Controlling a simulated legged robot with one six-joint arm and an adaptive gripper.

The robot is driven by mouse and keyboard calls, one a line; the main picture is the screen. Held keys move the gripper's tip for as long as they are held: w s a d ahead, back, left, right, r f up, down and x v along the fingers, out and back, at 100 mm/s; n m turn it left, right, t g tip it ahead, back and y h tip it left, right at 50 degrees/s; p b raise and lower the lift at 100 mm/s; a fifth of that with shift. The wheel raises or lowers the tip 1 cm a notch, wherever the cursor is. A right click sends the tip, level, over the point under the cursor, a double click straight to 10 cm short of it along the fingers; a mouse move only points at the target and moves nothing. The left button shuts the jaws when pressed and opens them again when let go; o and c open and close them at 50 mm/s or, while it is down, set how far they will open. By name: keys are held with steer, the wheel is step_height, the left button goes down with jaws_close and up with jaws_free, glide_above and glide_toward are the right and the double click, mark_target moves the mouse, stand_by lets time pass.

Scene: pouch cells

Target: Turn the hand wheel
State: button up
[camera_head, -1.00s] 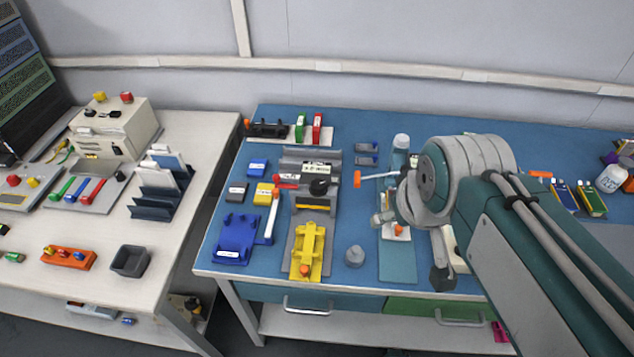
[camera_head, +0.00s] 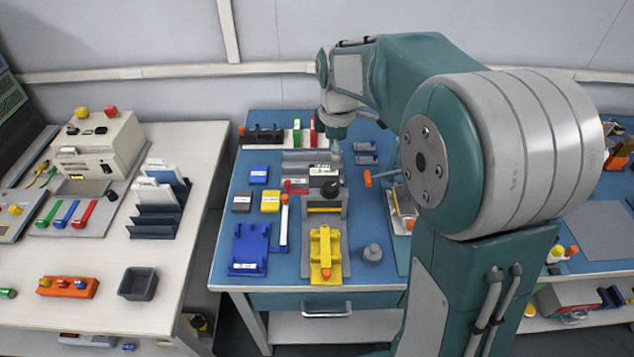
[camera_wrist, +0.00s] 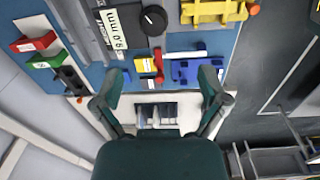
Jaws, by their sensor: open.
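A round black knob, which looks like the hand wheel (camera_head: 330,189), sits on top of a grey device (camera_head: 325,208) with a white label reading a thickness in mm. The wheel also shows at the top of the wrist view (camera_wrist: 153,20), beside that label. My gripper (camera_head: 336,150) points down above the back of the device, behind the wheel in the head view. In the wrist view its two fingers (camera_wrist: 158,82) are spread apart with nothing between them, and the wheel lies outside them. My gripper is open and not touching the wheel.
A red-handled lever (camera_head: 290,185), a yellow fixture (camera_head: 325,252) and a blue fixture (camera_head: 250,250) stand around the device. Red and green pieces (camera_head: 312,133) stand at the back. An orange-ended handle (camera_head: 368,178) is to the right. A gap separates the white table (camera_head: 170,240).

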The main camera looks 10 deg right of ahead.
mark_target(329, 186)
steer(key=shift+n, duration=0.6)
steer(key=f, duration=0.1)
steer(key=w+f, duration=0.1)
steer(key=f, duration=0.3)
steer(key=shift+w+d+f, duration=0.15)
steer(key=shift+w+f, duration=0.1)
steer(key=shift+w, duration=0.05)
steer(key=f, duration=0.3)
steer(key=a+f, duration=0.1)
steer(key=f, duration=0.2)
steer(key=shift+a+f, duration=0.15)
steer(key=shift+f, duration=0.2)
steer(key=shift+d+f, duration=0.1)
steer(key=shift+d, duration=0.35)
steer(key=shift+a, duration=0.15)
steer(key=c, duration=1.1)
